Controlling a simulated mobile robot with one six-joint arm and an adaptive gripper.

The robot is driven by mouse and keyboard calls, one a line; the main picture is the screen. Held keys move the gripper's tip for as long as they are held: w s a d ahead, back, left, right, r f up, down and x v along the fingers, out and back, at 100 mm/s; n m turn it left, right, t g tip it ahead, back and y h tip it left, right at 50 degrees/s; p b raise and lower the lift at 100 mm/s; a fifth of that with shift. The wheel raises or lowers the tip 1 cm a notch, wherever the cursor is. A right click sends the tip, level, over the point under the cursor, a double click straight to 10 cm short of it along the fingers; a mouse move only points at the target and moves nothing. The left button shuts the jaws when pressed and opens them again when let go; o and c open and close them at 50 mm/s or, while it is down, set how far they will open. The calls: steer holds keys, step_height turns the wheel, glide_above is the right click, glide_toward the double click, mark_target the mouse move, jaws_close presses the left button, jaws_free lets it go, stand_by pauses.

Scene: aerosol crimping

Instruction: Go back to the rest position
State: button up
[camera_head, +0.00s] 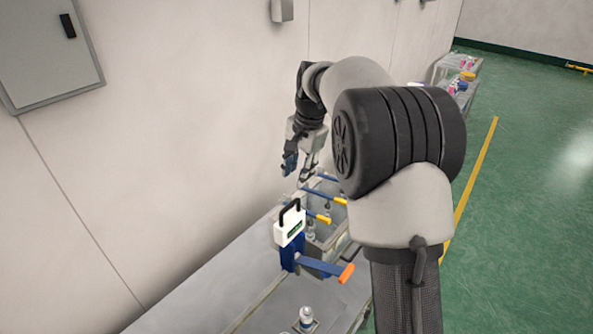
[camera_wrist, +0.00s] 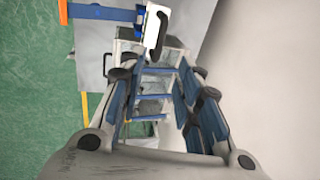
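My gripper (camera_head: 303,172) hangs fingers-down above the far part of the bench, close to the wall. Its fingers are spread with nothing held between them. In the wrist view my gripper (camera_wrist: 157,88) also shows both blue-padded fingers wide apart, with grey bins and blue bars visible below in the gap. A blue crimping device with a white top and black handle (camera_head: 290,226) stands on the bench, nearer than my gripper. Its blue lever has an orange grip (camera_head: 346,273). The device also shows at the top of the wrist view (camera_wrist: 153,30).
Several blue levers with yellow ends (camera_head: 325,218) stick out beneath my gripper. A small silver-topped container (camera_head: 306,318) stands on the near bench (camera_head: 215,299). The wall rises close on the left, with a grey cabinet (camera_head: 45,55). Open green floor lies right.

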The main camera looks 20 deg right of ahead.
steer(key=s+a+f+n+t+b, duration=0.1)
steer(key=s+a+f+n+b, duration=0.15)
steer(key=s+b, duration=0.6)
steer(key=s+a+f+n+t+b, duration=0.15)
steer(key=s+f+n+b, duration=0.35)
steer(key=s, duration=0.7)
steer(key=s+a+f+n+h+b, duration=0.1)
steer(key=s+f+n+b, duration=0.2)
steer(key=s+f+b, duration=0.8)
steer(key=s+f, duration=0.1)
steer(key=s, duration=0.4)
steer(key=shift+s+a+f+n, duration=0.15)
steer(key=shift+a+f+n, duration=0.2)
steer(key=shift+a+f, duration=0.05)
